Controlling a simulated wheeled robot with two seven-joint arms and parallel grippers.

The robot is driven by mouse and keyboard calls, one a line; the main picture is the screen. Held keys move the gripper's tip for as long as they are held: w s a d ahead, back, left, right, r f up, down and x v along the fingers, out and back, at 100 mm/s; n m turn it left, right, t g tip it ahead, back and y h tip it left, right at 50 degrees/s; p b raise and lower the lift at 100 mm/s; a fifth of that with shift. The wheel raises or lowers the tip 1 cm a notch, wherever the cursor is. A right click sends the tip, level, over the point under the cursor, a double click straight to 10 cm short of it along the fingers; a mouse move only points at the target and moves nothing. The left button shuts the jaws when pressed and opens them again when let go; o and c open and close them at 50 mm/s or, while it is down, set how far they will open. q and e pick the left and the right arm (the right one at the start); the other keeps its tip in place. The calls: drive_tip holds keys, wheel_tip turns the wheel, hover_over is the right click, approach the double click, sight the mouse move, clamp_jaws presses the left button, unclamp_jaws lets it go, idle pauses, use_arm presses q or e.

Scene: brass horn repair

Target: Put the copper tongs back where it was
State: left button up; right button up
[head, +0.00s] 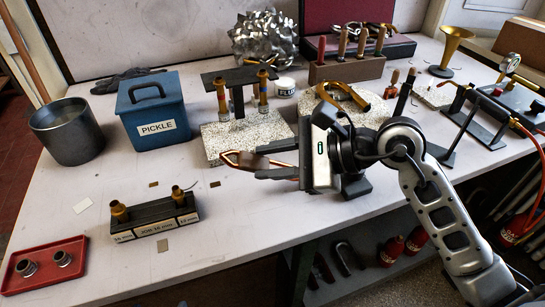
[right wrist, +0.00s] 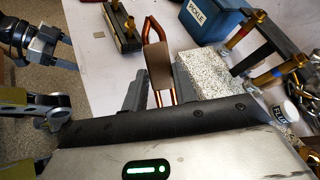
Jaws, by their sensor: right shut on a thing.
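The copper tongs (head: 240,158) show a bent copper loop and a brown sleeve. My right gripper (head: 272,166) is shut on them and holds them above the table, in front of the speckled slab. In the right wrist view the copper tongs (right wrist: 153,33) lie between the dark fingers of my right gripper (right wrist: 158,92), with the loop pointing away. My left gripper (right wrist: 70,52) shows at the left of the right wrist view with its fingers apart and nothing seen between them. It is not in the head view.
The blue PICKLE box (head: 155,110) and a grey pot (head: 67,130) stand at left. A speckled slab (head: 215,140) bears a dark stand. A labelled block (head: 155,224) and a red tray (head: 45,268) are nearer. The front middle of the table is clear.

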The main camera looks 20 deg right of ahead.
drive_tip(key=o, duration=1)
drive_tip(key=b+v, duration=0.2)
drive_tip(key=v, duration=1)
drive_tip(key=shift+s, duration=0.1)
